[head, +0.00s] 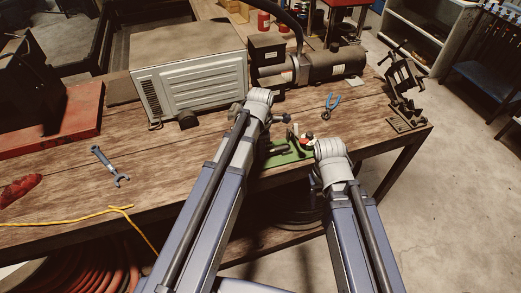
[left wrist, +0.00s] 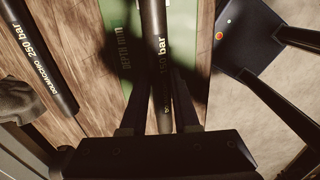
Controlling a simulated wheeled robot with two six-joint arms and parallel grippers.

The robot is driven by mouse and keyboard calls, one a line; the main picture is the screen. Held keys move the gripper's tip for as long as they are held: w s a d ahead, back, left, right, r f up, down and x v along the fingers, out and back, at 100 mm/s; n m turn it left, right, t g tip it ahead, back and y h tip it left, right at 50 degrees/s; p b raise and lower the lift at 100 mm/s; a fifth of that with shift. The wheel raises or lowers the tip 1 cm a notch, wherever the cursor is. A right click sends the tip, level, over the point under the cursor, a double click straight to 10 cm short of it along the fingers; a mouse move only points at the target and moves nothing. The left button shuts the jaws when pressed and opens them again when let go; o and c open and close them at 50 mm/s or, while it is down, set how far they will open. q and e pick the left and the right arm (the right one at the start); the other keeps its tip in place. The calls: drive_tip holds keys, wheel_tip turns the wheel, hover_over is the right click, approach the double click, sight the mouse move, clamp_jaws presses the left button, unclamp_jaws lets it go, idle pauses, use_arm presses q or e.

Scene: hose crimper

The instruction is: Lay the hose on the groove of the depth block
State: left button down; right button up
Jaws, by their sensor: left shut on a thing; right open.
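My left gripper (left wrist: 160,108) is shut on a black hose (left wrist: 155,35) with "bar" lettering. I cannot tell whether the hose touches the block, and the groove is hidden. In the head view the green block (head: 287,151) lies near the table's front edge, between my two arms. My right gripper (head: 330,150) is beside the block's right end; its fingers are mostly hidden by its wrist.
A second black hose (left wrist: 38,60), marked "250 bar", lies to the left. A blue-handled tool (head: 332,102), a wrench (head: 110,167) and a yellow cord (head: 75,219) lie on the table (head: 165,167). A metal box (head: 190,75), a motor unit (head: 335,63) and a black stand (head: 405,90) stand behind.

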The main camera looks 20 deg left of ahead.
use_arm(q)
drive_tip(key=c, duration=0.6)
unclamp_jaws()
wheel_tip(320, 180, up, 8)
drive_tip(key=p, duration=0.8)
drive_tip(key=shift+r, duration=0.1)
drive_tip(key=shift+s+d+f+m, duration=0.3)
drive_tip(key=shift+m, duration=0.1)
drive_tip(key=s+d+f+m+b, duration=0.2)
drive_tip(key=s+d+m, duration=0.1)
drive_tip(key=m, duration=0.6)
drive_tip(key=s+d+f+m+b, duration=0.2)
drive_tip(key=s+m, duration=0.4)
drive_tip(key=m, duration=0.3)
drive_tip(key=s+d+f+m+y+b, duration=0.1)
drive_tip(key=s+d+f+m+b, duration=0.1)
drive_tip(key=m, duration=0.7)
drive_tip(key=shift+s+d+f+b, duration=0.2)
drive_tip(key=shift+s+d+b, duration=0.15)
drive_tip(key=shift+s+d, duration=0.4)
drive_tip(key=shift+s+d+f+b, duration=0.2)
drive_tip(key=shift+s+d+b, duration=0.15)
drive_tip(key=shift+s+d, duration=0.3)
